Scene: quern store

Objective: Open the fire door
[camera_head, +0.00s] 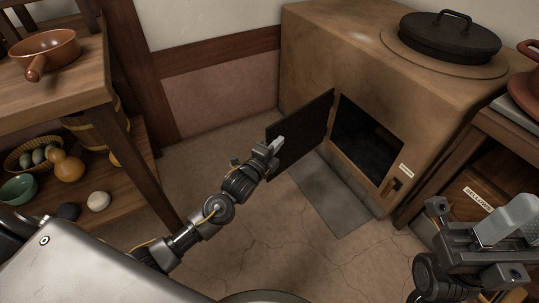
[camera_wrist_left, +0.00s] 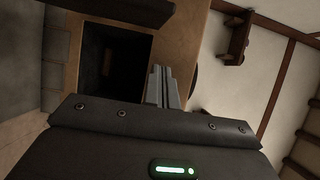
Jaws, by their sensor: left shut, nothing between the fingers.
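The dark fire door (camera_head: 304,128) stands swung out to the left from the clay stove, at a wide angle. The square firebox opening (camera_head: 365,142) behind it is uncovered and dark inside. It also shows in the left wrist view (camera_wrist_left: 106,58). My left gripper (camera_head: 277,145) is shut and empty, by the door's free edge in the head view; I cannot tell whether it touches the door. Its closed fingers show in the left wrist view (camera_wrist_left: 162,86). My right gripper (camera_head: 505,222) is at the lower right, away from the door; its jaw gap is not clear.
The stove (camera_head: 325,60) carries a black lidded pot (camera_head: 450,36). A grey slab (camera_head: 332,196) lies on the floor before the opening. A wooden shelf table (camera_head: 60,85) stands left, and a bench with a labelled drawer (camera_head: 478,192) right. The floor between is clear.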

